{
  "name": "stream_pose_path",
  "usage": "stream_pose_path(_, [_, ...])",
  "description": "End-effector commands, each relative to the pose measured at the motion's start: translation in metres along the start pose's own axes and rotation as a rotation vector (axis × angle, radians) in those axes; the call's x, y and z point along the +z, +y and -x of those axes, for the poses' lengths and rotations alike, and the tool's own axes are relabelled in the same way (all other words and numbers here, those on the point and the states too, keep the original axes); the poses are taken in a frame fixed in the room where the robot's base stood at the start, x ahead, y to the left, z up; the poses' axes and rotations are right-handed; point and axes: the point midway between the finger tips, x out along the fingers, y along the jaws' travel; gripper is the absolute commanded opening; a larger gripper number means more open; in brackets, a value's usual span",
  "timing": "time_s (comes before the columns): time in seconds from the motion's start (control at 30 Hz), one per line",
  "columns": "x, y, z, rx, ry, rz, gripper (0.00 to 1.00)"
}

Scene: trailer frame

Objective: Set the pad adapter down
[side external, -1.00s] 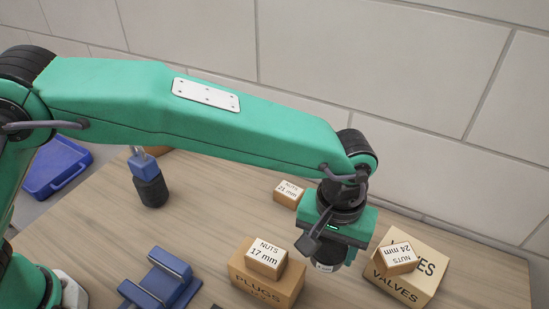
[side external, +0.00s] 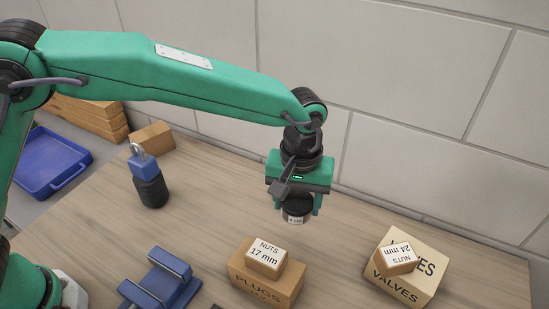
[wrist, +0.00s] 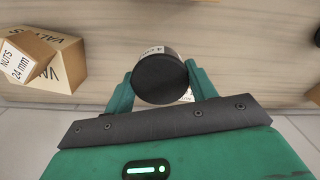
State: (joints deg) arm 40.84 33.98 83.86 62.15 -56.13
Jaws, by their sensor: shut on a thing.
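The pad adapter (side external: 297,211), a short black cylinder with a white label band, is between the fingers of my gripper (side external: 296,206). My gripper is shut on it and holds it upright over the back of the wooden table. In the wrist view the adapter's round black face (wrist: 159,78) fills the gap between the two green fingers (wrist: 160,88). Whether its underside touches anything is hard to tell. A white-labelled item (wrist: 187,95) shows partly behind it in the wrist view.
A NUTS 17 mm box (side external: 267,256) sits on a PLUGS box (side external: 258,287) in front. A NUTS 24 mm box (side external: 397,260) sits on a VALVES box (side external: 432,283) at right. A padlock (side external: 144,164) tops a black cylinder (side external: 152,191). A blue bracket (side external: 163,280) lies front left. The table's middle is clear.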

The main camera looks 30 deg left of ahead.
Motion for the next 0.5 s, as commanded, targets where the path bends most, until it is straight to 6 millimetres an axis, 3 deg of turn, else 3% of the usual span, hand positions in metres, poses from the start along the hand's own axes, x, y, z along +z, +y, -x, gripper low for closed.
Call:
stream_pose_path(0.2, [-0.049, -0.058, 0.002, 0.002, 0.001, 0.143, 0.22])
stream_pose_path(0.5, [-0.097, -0.143, 0.002, 0.001, 0.001, 0.330, 0.22])
